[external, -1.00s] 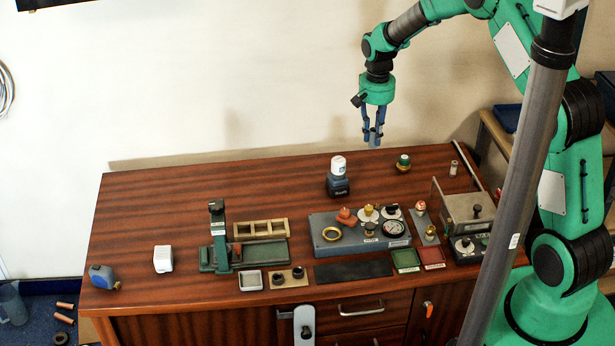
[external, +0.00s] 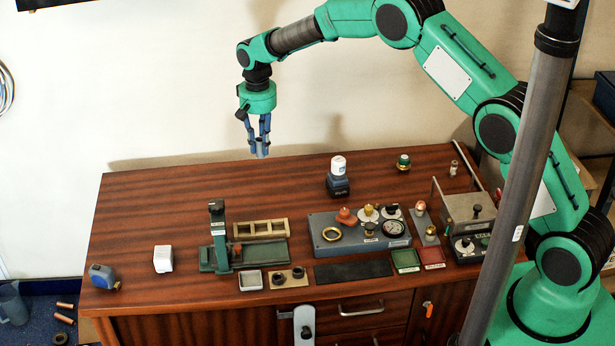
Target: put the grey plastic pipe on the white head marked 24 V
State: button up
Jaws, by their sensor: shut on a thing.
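My gripper (external: 260,146) is shut on a short grey piece, which looks like the grey plastic pipe (external: 262,153). It holds the pipe roughly upright in the air, above the back part of the bench and clear of everything. I cannot read a 24 V mark on anything. A white block (external: 163,259) stands at the left of the bench, and a white-topped dark bottle-like thing (external: 338,170) stands at the back. I cannot tell which white thing is the head. My gripper is above and between these two.
The wooden bench (external: 140,208) is bare at the back left. A green stand (external: 219,238), a wooden rack (external: 260,229) and a grey manifold block (external: 330,248) with knobs and a gauge fill the middle. A blue tape measure (external: 103,276) lies at the left front. A metal box (external: 468,212) stands right.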

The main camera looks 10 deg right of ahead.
jog(key=s+a+n, duration=0.1)
jog(key=s+a, duration=0.3)
jog(key=a, duration=0.4)
jog(key=s+a+n, duration=0.1)
jog(key=s+a, duration=0.3)
jog(key=a, duration=0.4)
jog(key=n+p, duration=0.2)
send_over(162, 253)
notch_tip(162, 253, down, 6)
jog(key=shift+f, duration=0.1)
jog(key=shift+f+b, duration=0.5)
jog(key=shift+f, duration=2.5)
jog(key=shift+f, duration=0.1)
jog(key=shift+f, duration=1.8)
jog(key=shift+f+b, duration=0.15)
jog(key=shift+b, duration=0.15)
